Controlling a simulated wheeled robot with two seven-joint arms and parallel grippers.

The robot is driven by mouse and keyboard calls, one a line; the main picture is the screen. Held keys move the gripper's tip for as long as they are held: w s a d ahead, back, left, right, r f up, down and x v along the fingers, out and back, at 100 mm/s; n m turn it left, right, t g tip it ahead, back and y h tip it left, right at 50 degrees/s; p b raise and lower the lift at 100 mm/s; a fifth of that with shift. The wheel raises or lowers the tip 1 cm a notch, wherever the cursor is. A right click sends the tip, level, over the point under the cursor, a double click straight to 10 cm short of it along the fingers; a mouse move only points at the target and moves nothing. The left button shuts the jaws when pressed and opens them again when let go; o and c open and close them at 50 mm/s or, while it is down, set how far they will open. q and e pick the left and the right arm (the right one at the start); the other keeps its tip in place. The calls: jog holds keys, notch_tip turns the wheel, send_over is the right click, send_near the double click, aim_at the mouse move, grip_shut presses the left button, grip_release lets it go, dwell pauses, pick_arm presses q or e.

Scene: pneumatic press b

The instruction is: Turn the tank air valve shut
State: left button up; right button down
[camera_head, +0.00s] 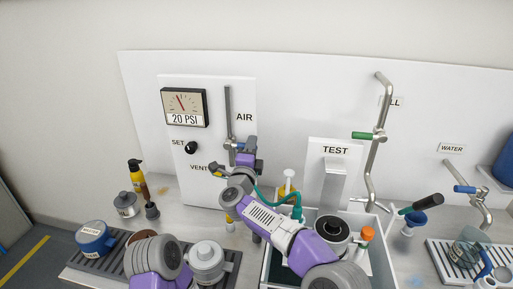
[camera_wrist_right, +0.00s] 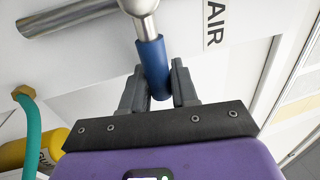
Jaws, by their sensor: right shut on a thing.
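The tank air valve sits on a grey vertical pipe (camera_head: 228,110) beside the AIR label, on the white panel (camera_head: 170,145). Its blue lever handle (camera_wrist_right: 150,58) shows large in the right wrist view, on a metal stem (camera_wrist_right: 140,8). My right gripper (camera_wrist_right: 158,68) has one finger on each side of the handle and is shut on it. In the head view my right gripper (camera_head: 238,150) is at the valve, and it hides much of the lever. My left arm shows at the bottom left of the head view, but its gripper does not show.
A gauge (camera_head: 184,107) reading 20 PSI and a black SET knob (camera_head: 191,147) are left of the pipe. A green-handled tap (camera_head: 362,135) and the TEST stand (camera_head: 335,150) are to the right. Bottles and containers crowd the bench below, including a yellow bottle (camera_head: 136,174).

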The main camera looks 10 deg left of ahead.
jog(key=shift+f, duration=0.1)
jog(key=c, duration=1)
grip_release()
jog(key=shift+s+f, duration=0.25)
jog(key=shift+s, duration=1)
jog(key=shift+s+f, duration=0.2)
jog(key=shift+s, duration=1.05)
jog(key=shift+s+f, duration=0.25)
jog(key=shift+s, duration=1)
